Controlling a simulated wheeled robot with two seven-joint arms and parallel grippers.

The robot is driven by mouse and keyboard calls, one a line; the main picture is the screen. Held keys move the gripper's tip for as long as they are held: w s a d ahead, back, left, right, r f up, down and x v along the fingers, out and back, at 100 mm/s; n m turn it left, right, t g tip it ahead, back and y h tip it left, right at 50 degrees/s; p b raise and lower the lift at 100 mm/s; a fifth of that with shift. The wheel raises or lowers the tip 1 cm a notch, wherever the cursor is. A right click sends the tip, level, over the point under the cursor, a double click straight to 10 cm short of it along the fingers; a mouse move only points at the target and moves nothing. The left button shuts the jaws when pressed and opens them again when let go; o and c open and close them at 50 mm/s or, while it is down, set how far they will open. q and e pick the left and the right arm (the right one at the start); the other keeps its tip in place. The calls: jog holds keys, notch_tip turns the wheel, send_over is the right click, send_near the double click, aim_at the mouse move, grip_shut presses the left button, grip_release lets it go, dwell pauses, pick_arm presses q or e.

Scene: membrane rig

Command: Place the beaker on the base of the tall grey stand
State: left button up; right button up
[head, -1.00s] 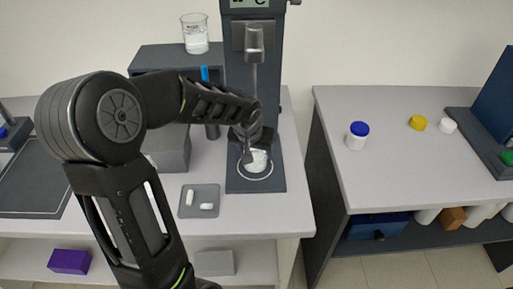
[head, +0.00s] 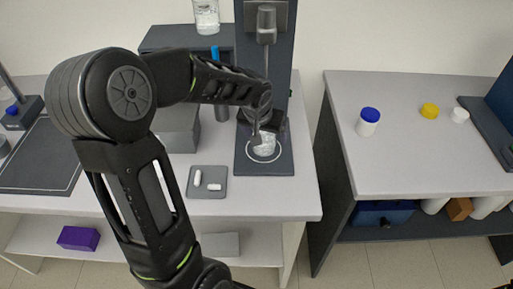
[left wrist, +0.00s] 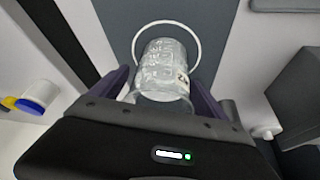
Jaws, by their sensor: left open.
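A clear glass beaker (head: 265,144) is at the white ring (head: 276,158) on the dark base (head: 244,165) of the tall grey stand (head: 283,75). My left gripper (head: 262,130) is around the beaker from above, its fingers open on either side. In the left wrist view, the beaker (left wrist: 163,68) shows between the fingers of the left gripper (left wrist: 162,88), with the ring curving behind it. The gripper hides part of the beaker in the head view, and I cannot tell exactly how its bottom meets the base. My right gripper is not in view.
The stand's overhead shaft (head: 266,50) hangs just above the gripper. Another beaker (head: 206,15) stands on a dark shelf behind. A small grey tray (head: 208,192) with white pieces lies left of the base. A blue-capped bottle (head: 368,122) stands on the right table.

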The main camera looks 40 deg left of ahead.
pick_arm(q)
jog(key=s+d+b, duration=0.1)
jog(key=s, duration=0.2)
jog(key=s+d+b, duration=0.1)
jog(key=s, duration=0.3)
jog(key=s+d+r+b, duration=0.1)
jog(key=s, duration=0.3)
jog(key=shift+d, duration=0.1)
jog(key=shift+s+d, duration=0.15)
jog(key=shift+s, duration=0.3)
